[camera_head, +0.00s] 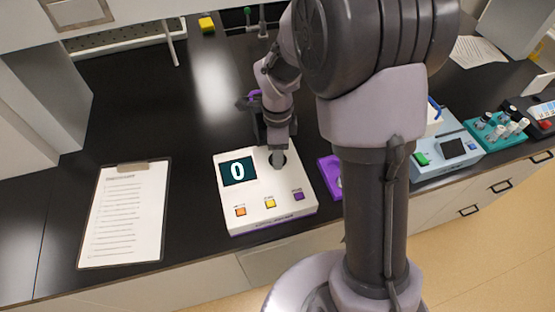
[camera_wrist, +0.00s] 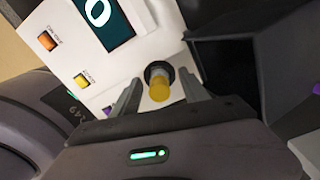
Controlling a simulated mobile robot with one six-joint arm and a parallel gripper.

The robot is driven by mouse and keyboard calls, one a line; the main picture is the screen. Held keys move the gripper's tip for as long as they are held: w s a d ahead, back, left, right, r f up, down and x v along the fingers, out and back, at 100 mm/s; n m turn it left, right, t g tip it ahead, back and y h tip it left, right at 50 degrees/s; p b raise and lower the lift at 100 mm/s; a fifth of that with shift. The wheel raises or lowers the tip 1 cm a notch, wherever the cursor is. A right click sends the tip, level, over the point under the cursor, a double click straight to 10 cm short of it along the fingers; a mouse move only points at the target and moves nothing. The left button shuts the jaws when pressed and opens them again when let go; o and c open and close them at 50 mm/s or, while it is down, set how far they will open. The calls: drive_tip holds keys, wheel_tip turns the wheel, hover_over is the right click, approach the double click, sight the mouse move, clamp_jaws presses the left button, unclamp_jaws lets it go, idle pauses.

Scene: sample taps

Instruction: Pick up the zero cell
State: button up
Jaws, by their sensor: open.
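The zero cell (camera_wrist: 159,90) has a yellow cap and a greyish body. In the wrist view it stands in the dark round well of the white meter (camera_head: 250,205). My gripper (camera_head: 278,158) is over that well. In the wrist view my gripper (camera_wrist: 158,78) is open, with one finger on each side of the cell and visible gaps between. The meter's screen (camera_head: 238,171) reads 0. In the head view the cell is hidden behind my gripper.
A clipboard (camera_head: 124,215) lies left of the meter. A purple tray (camera_head: 331,178) lies to its right, partly behind my arm. Farther right are a pale blue device (camera_head: 440,153) and a teal rack (camera_head: 494,133) with several vials. The black bench is clear behind the clipboard.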

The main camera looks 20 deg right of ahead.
drive_tip(key=shift+r, duration=0.1)
clamp_jaws()
